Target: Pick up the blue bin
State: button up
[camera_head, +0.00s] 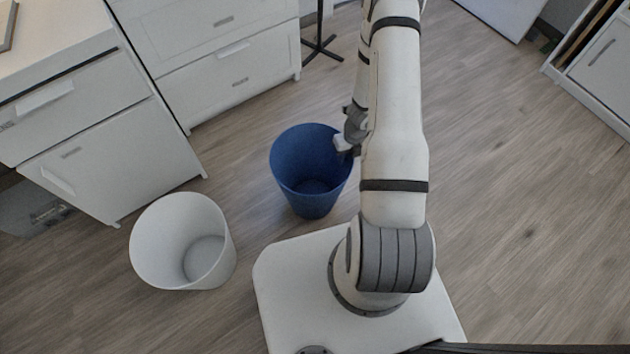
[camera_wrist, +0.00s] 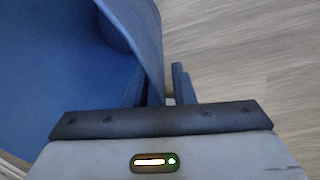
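The blue bin (camera_head: 297,160) stands upright on the floor, its mouth open and empty. My gripper (camera_head: 345,145) is at its right rim, partly hidden by my arm in the head view. In the wrist view, the blue bin's wall (camera_wrist: 150,35) runs down between the two fingers of my gripper (camera_wrist: 158,86). One finger is on the inner side and the other on the outer side. A gap shows between the wall and the outer finger, so the gripper looks open around the rim.
A white bin (camera_head: 183,240) stands on the floor left of the blue bin. White drawer units (camera_head: 225,65) stand behind and to the left. A dark stand foot (camera_head: 322,47) is beyond the bin. The wood floor (camera_head: 500,200) at right is clear.

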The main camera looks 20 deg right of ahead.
grip_shut()
jog(key=shift+r, duration=0.1)
dwell(0.4)
